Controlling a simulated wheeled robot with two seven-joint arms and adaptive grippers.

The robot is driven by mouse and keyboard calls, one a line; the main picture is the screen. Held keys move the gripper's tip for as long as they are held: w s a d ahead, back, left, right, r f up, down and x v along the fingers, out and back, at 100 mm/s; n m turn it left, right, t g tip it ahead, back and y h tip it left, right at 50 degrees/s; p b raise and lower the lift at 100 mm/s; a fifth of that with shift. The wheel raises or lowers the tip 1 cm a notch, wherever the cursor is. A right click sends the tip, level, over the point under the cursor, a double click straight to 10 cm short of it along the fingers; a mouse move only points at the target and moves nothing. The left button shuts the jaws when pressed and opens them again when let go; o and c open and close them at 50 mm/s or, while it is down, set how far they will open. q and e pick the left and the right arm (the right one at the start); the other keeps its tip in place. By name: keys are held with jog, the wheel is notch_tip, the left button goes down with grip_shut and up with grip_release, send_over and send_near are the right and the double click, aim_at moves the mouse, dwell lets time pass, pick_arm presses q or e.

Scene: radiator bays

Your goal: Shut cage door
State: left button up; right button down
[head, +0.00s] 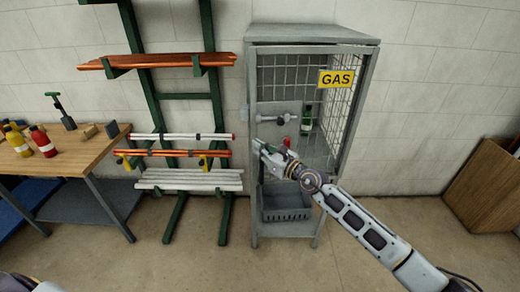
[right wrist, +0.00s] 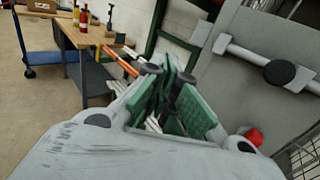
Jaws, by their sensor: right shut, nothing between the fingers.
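The grey gas cage (head: 318,34) stands against the wall in the head view, with a yellow GAS sign at upper right. Its mesh front door (head: 285,75) lies close to the frame; I cannot tell whether it is fully home. A grey plate on the door carries a bar latch (head: 283,118) with a round knob; the latch also shows in the right wrist view (right wrist: 262,62). My right gripper (head: 262,148) is shut and empty, in front of the door below the latch's left end. In the wrist view its green-padded fingers (right wrist: 172,90) are together. My left gripper is out of view.
A green rack (head: 208,100) with copper and white pipes stands just left of the cage. A wooden workbench (head: 75,150) with bottles is farther left. A grey crate (head: 285,206) sits low in the cage. The floor in front is clear.

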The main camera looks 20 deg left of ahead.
jog(key=shift+s+d+p, duration=0.25)
jog(key=shift+s+p, duration=0.05)
jog(key=shift+s, duration=0.2)
jog(key=shift+s+d+p, duration=0.2)
jog(key=shift+s+p, duration=0.05)
jog(key=shift+s, duration=0.2)
